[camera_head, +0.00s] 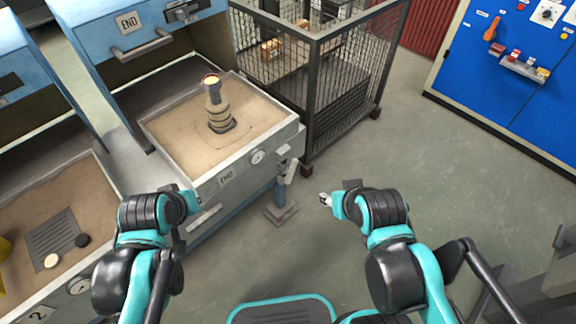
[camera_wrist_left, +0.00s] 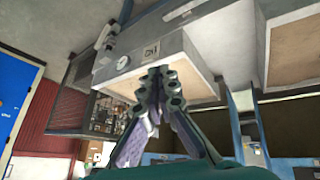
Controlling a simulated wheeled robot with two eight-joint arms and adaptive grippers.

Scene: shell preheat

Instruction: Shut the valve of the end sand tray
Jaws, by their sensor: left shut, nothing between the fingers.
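The end sand tray (camera_head: 158,138), labelled END, stands below the blue END cabinet. A shell-like piece (camera_head: 219,117) with a glowing top stands upright in its sand. A round gauge (camera_head: 257,157) is on its front. Grey valve-like fittings with a lever (camera_head: 290,172) are at its right front corner; the lever's exact setting is unclear. My left gripper (camera_wrist_left: 161,73) is shut and empty, its tips in front of the tray's front wall, which shows the END label (camera_wrist_left: 150,51); contact is unclear. My right gripper (camera_head: 324,199) hangs over floor, right of the tray, its fingers too small to read.
A second sand tray (camera_head: 88,165) with a grate and small discs lies at left. A wire mesh cage cart (camera_head: 340,80) stands behind the end tray. A blue control panel (camera_head: 510,75) is at right. The grey floor between is clear.

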